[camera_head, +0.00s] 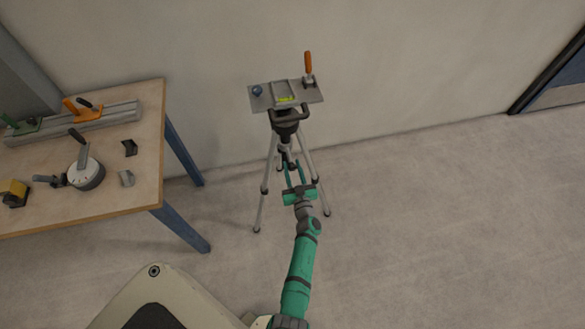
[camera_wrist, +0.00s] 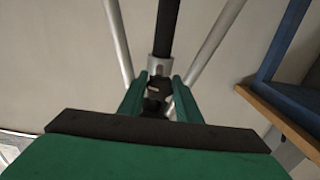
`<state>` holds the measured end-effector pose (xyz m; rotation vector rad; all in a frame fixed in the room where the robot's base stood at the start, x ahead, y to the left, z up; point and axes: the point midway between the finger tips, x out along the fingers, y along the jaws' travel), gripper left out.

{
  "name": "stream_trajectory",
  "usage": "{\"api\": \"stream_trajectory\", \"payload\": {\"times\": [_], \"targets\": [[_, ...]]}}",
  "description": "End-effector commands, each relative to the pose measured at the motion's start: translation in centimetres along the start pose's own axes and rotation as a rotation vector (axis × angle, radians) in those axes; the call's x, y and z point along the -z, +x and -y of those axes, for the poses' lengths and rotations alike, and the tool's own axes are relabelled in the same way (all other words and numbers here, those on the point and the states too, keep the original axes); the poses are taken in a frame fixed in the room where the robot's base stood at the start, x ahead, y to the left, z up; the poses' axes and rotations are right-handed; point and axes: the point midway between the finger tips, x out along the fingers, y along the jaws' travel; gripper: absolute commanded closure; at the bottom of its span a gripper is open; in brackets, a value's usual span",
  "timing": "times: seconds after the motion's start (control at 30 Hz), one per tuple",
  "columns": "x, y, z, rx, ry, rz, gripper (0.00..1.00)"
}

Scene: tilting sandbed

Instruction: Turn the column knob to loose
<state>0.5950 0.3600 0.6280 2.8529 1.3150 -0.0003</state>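The tripod (camera_head: 265,185) stands on the floor near the wall, with a flat grey tray (camera_head: 262,104) on top. Its dark centre column (camera_wrist: 168,28) enters a light grey collar (camera_wrist: 159,65). The dark column knob (camera_wrist: 157,86) sits just at the collar, partly hidden low between my fingers; its loose or tight setting cannot be read. My gripper (camera_head: 293,166) reaches in between the tripod legs from the front. In the wrist view its two green fingers are apart, one on each side of the knob, with a narrow gap visible near the tips.
Tripod legs (camera_wrist: 118,45) rise on both sides of my gripper, close by. A wooden workbench (camera_head: 150,120) with clamps and a round gauge-like device (camera_head: 88,176) stands at the left. The floor (camera_head: 440,210) at the right is clear.

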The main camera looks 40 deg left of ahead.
Motion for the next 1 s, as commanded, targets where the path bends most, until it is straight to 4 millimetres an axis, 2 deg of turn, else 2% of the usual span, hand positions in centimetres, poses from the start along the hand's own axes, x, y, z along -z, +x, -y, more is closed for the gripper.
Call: {"api": "stream_trajectory", "payload": {"times": [0.27, 0.43, 1.0], "targets": [[-0.01, -0.04, 0.0, 0.0, -0.042, 0.0, 0.92], [-0.01, -0.05, -0.03, 0.0, -0.131, 0.0, 0.92], [0.01, -0.07, -0.12, 0.0, -0.65, 0.0, 0.92]]}}
